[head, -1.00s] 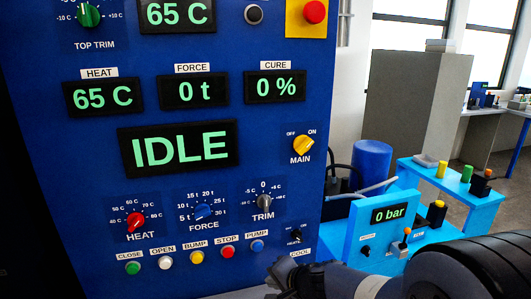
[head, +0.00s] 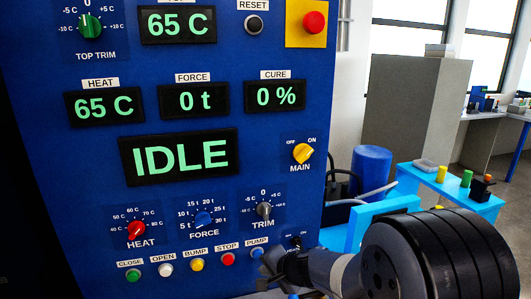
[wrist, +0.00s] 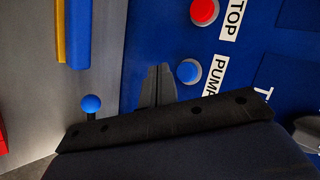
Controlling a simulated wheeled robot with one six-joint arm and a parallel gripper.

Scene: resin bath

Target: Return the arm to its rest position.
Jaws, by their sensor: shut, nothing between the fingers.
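My gripper (head: 270,270) is at the bottom of the head view, in front of the lower right of the blue control panel (head: 262,185). In the wrist view its dark fingers (wrist: 158,84) are together, with nothing between them. They appear beside the blue PUMP button (wrist: 187,71), which also shows in the head view (head: 257,253). I cannot tell the gap between fingertips and panel. My forearm covers the lower right of the head view.
The panel display (head: 180,155) reads IDLE. The yellow MAIN switch (head: 303,153) is above my gripper. A light blue bench (head: 450,187) with small coloured parts stands right, behind my arm. A blue ball-topped lever (wrist: 91,103) shows in the wrist view.

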